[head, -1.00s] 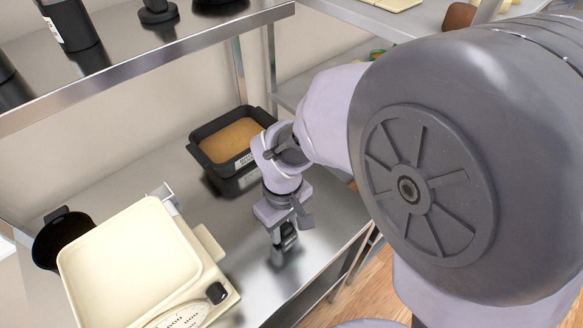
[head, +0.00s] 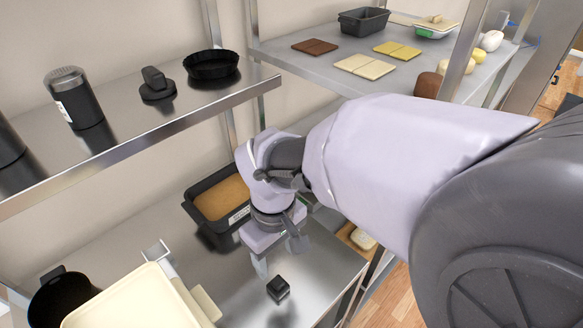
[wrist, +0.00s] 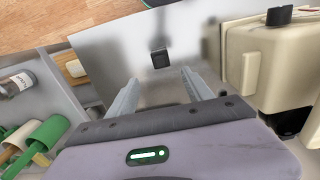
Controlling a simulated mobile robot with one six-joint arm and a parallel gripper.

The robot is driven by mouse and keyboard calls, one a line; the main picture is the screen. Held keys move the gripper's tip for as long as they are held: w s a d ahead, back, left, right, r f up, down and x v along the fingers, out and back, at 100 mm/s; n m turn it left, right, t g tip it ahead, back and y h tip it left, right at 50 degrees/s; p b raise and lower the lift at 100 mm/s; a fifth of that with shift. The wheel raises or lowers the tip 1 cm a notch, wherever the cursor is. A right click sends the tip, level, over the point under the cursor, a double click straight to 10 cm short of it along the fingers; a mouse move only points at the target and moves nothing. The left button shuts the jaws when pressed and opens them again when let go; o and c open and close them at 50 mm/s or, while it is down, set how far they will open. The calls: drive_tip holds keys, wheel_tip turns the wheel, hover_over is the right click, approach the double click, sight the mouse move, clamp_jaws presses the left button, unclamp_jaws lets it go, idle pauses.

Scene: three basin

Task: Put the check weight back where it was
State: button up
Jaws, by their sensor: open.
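The check weight appears to be a small black block (head: 278,289) standing on the steel bench near its front edge. It also shows in the wrist view (wrist: 160,59), a little beyond the fingertips and between their lines. My gripper (head: 279,262) is open and empty, above and just behind the block in the head view. In the wrist view both fingers of my gripper (wrist: 160,78) are spread, with nothing between them. A cream scale (head: 135,302) stands to the left on the same bench, partly cut off by the frame; it also shows at the right of the wrist view (wrist: 250,72).
A black tub of tan contents (head: 211,226) stands behind my gripper. A black pan (head: 58,300) is beside the scale. An upper steel shelf (head: 120,140) holds dark containers. Bare bench (head: 228,285) lies between scale and block.

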drive_tip(key=s+d+r+m+t+y, duration=0.1)
drive_tip(key=s+d+r+m+t, duration=0.2)
drive_tip(key=d+r+m, duration=0.2)
drive_tip(key=s+d+r+m+t+y, duration=0.1)
drive_tip(key=s+d+r+m, duration=0.3)
drive_tip(key=d+m, duration=0.5)
wheel_tip(320, 180, up, 2)
drive_tip(key=shift+d+r+t, duration=0.1)
drive_tip(key=shift+d+t, duration=0.8)
drive_tip(key=shift+d, duration=0.15)
wheel_tip(320, 180, down, 4)
drive_tip(key=b, duration=0.3)
drive_tip(key=shift+s+r+b, duration=0.1)
drive_tip(key=shift+r+b, duration=0.05)
drive_tip(key=shift+b, duration=0.2)
